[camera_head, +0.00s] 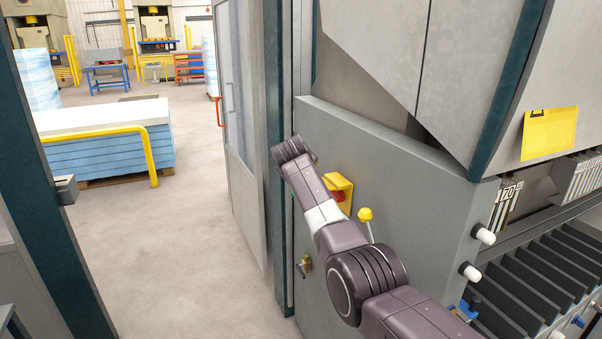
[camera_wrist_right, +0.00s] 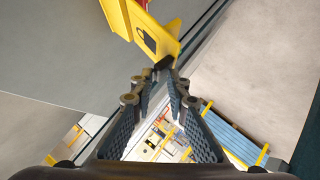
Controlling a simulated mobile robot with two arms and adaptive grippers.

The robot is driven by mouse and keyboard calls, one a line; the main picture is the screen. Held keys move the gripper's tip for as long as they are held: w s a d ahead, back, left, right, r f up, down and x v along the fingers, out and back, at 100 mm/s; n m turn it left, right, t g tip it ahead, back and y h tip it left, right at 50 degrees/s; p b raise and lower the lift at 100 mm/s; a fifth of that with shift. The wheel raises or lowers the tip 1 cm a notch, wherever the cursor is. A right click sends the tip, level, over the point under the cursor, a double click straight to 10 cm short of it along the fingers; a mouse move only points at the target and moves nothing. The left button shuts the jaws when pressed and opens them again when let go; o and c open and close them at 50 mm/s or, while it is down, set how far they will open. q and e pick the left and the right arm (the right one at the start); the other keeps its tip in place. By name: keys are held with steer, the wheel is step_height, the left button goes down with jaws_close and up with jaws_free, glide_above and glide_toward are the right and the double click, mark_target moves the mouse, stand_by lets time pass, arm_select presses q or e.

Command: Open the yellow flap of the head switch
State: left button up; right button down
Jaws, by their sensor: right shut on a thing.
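The head switch, a yellow housing (camera_head: 343,182) with a red part inside, is on the grey machine panel, partly behind my right arm. In the right wrist view its yellow flap (camera_wrist_right: 152,33), marked with a black padlock sign, stands out at an angle at the top middle. My right gripper (camera_wrist_right: 164,68) has its fingertips brought together at the flap's lower edge and is shut on it. In the head view this gripper is hidden behind my arm and wrist. I cannot tell the flap's exact opening angle. My left gripper is not in view.
A yellow-knobbed lever (camera_head: 366,216) stands close beside my right arm. A brass key-like fitting (camera_head: 304,266) sits lower on the grey panel (camera_head: 430,215). A glazed door (camera_head: 240,110) is left of it. The floor further left is clear up to a blue sheet stack (camera_head: 100,155).

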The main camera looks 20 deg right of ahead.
steer(key=shift+s+d+f, duration=0.2)
steer(key=shift+d+f, duration=0.15)
steer(key=shift+d, duration=0.3)
steer(key=c, duration=2.1)
jaws_free()
steer(key=shift+o, duration=0.3)
steer(key=shift+w+d+f, duration=0.1)
steer(key=shift+w+d, duration=0.05)
steer(key=shift+d, duration=0.15)
steer(key=shift+a+r, duration=0.2)
steer(key=shift+r, duration=0.05)
steer(key=shift+s, duration=0.2)
steer(key=a+v, duration=0.1)
steer(key=v, duration=1)
steer(key=shift+r, duration=0.3)
